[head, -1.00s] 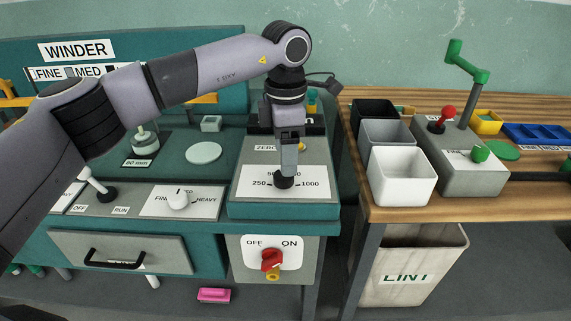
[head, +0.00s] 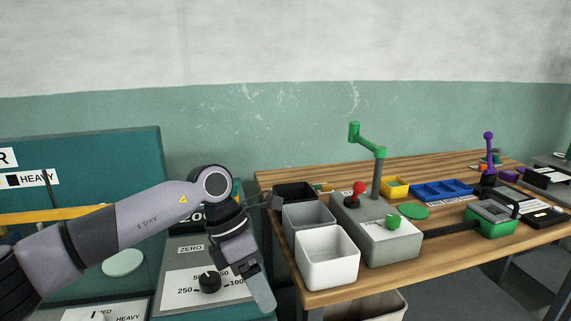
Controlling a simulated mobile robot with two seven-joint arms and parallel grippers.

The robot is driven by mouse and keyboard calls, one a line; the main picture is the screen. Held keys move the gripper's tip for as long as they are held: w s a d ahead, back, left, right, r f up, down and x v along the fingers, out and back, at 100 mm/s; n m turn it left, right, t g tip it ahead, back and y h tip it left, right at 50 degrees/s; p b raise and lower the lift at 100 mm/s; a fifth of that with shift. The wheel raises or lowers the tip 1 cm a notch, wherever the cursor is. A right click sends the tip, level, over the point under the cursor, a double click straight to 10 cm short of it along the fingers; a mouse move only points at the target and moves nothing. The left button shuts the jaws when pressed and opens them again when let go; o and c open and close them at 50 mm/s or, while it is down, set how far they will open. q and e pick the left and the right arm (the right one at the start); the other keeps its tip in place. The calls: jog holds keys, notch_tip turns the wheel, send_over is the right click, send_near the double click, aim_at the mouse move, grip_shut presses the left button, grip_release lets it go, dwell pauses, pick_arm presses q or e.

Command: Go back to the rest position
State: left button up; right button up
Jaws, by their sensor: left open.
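My left gripper (head: 254,287) hangs from the left arm and points down, just right of the black dial (head: 209,281). It is open and I see nothing held in it. The dial sits on a white scale plate (head: 184,292) marked 250 and 100, with the last part of the scale hidden by the gripper. The dial and the gripper look apart. My right gripper is not in view.
The winder panel (head: 100,157) stands at the left. A wooden bench (head: 465,168) at the right carries a white bin (head: 327,257), a grey bin (head: 308,217), a grey box (head: 392,242) with a red-knobbed lever (head: 359,188), and blue trays (head: 440,190). The wall above is clear.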

pick_arm(q)
jog(key=s+d+r+n+g+h+p, duration=0.1)
jog(key=s+d+r+n+h+p, duration=0.2)
jog(key=s+d+n+h, duration=0.55)
jog(key=w+a+f+n+t+y+p, duration=0.1)
jog(key=w+a+f+n+t+p, duration=0.2)
jog(key=n+t, duration=0.85)
jog(key=a+f+n+t+y, duration=0.1)
jog(key=a+f+n+t, duration=0.4)
jog(key=n, duration=1)
jog(key=s+a+f+n+g+y+p, duration=0.2)
jog(key=s+a+f+n+g+y, duration=0.1)
jog(key=s+a+f+n+y, duration=0.6)
jog(key=s+a+f+n, duration=0.3)
jog(key=s+a+f, duration=0.1)
jog(key=s+a, duration=0.2)
jog(key=shift+f+p, duration=0.3)
jog(key=shift+f, duration=0.1)
